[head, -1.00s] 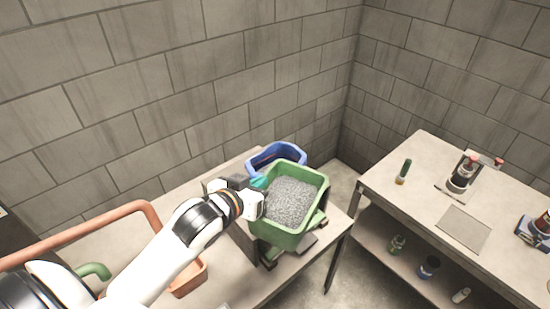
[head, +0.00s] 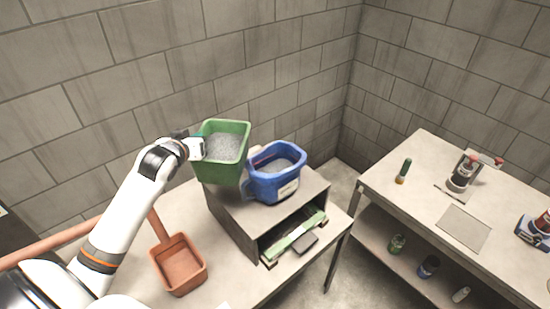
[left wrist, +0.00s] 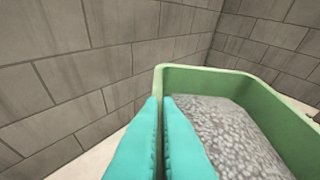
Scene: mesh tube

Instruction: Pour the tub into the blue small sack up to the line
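The green tub (head: 222,172), part full of grey gravel, hangs upright in the air at the left of the blue small sack (head: 276,187). My left gripper (head: 199,147) is shut on the tub's left wall. In the left wrist view its teal fingers (left wrist: 162,140) pinch the rim of the tub (left wrist: 285,128). The blue sack stands open on top of a grey box shelf and has grey gravel inside. A red mark shows on its inner back wall; I cannot tell how the gravel level compares with it. My right gripper is not in view.
The grey box shelf (head: 237,222) stands on the table and holds a green-edged flat item (head: 295,233). An orange scoop (head: 178,266) lies left of it. A second bench (head: 425,190) at right carries several small items.

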